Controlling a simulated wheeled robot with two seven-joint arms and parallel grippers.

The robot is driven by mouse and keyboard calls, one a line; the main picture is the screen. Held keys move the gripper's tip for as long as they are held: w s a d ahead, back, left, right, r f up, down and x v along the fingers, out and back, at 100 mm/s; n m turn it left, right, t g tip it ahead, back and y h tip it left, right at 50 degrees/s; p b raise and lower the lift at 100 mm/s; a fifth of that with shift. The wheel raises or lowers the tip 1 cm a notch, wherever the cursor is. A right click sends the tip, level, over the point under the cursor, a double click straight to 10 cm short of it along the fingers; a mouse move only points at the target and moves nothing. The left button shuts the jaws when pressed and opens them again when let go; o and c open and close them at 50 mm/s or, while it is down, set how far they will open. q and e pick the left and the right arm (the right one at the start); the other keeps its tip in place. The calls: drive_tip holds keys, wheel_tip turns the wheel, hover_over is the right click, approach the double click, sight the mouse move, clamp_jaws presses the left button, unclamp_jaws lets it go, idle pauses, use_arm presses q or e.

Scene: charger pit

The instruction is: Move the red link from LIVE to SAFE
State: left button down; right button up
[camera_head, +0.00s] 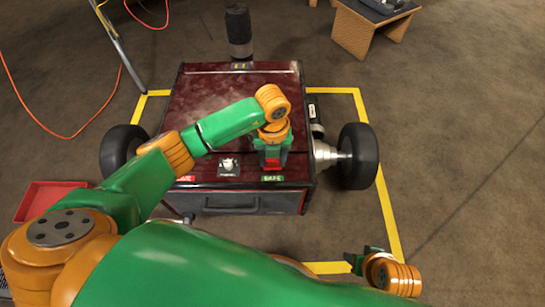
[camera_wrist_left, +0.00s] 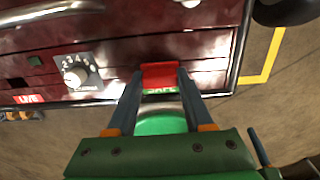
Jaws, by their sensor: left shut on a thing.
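The red link (camera_wrist_left: 161,75) is between the fingertips of my left gripper (camera_wrist_left: 158,80), which is shut on it. In the head view, my left gripper (camera_head: 272,163) is over the front right of the dark red box, just behind the green SAFE label (camera_head: 273,178). The wrist view shows the link right by the SAFE label (camera_wrist_left: 160,91), partly covered by the fingers. Whether the link is seated or just above the panel cannot be told. The red LIVE label (camera_wrist_left: 28,98) is to the left, with a dark opening (camera_wrist_left: 18,84) behind it. My right gripper (camera_head: 361,258) is low at the right, away from the box.
A numbered dial (camera_wrist_left: 77,75) sits between the labels. The box (camera_head: 200,105) has black wheels (camera_head: 358,156) at its sides and a front handle (camera_head: 231,205). Yellow tape (camera_head: 387,215) marks the floor around it. A red tray (camera_head: 50,196) lies at left.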

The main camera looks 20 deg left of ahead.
use_arm(q)
drive_tip(key=shift+f, duration=0.4)
drive_tip(key=shift+c, duration=1.1)
unclamp_jaws()
wheel_tip(320, 180, up, 7)
drive_tip(key=p, duration=0.2)
drive_tip(key=shift+r+p, duration=0.1)
drive_tip(key=shift+p, duration=0.25)
